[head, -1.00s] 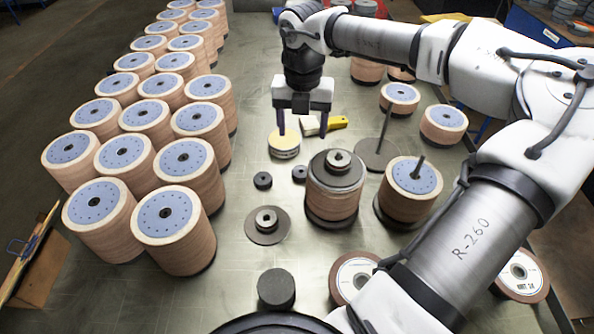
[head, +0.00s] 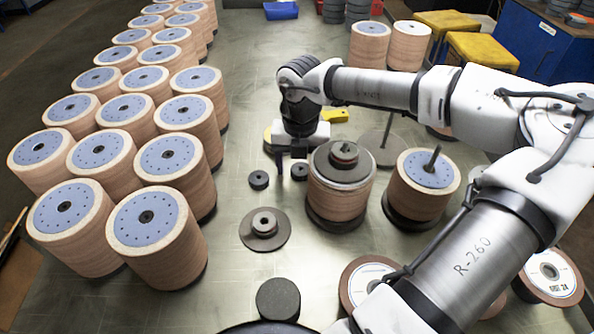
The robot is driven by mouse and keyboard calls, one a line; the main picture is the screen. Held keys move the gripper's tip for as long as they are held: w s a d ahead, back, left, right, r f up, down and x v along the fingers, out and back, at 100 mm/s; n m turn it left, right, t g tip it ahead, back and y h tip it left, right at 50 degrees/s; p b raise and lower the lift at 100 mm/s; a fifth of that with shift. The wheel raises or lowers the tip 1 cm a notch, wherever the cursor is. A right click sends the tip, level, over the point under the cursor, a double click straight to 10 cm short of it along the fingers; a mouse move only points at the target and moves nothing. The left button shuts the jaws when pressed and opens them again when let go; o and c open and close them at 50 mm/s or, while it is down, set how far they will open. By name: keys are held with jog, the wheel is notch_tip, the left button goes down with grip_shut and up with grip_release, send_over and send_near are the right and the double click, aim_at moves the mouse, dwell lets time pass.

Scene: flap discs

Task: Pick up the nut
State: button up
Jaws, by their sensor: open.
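Two small dark ring-shaped pieces that look like nuts lie on the metal table. The left nut (head: 259,180) is fully in view. The right nut (head: 299,171) lies close to the stack of discs and right by my gripper's fingers. My gripper (head: 289,166) points down with its jaws open and nothing seen between them. It is just behind or above the right nut, and I cannot tell the exact height gap. A dark hub (head: 343,153) sits on the plate of the disc stack (head: 338,195).
A flanged plate (head: 265,229) and a dark cylinder (head: 278,299) stand in front. A stack with a spindle (head: 425,180) is at the right. Rows of blue-topped stacks (head: 157,225) fill the left. A yellow-handled tool (head: 336,116) lies behind my gripper.

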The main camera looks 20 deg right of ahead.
jog(key=shift+s+r, duration=0.1)
jog(key=shift+r, duration=0.1)
jog(key=shift+c, duration=1)
jog(key=c, duration=0.9)
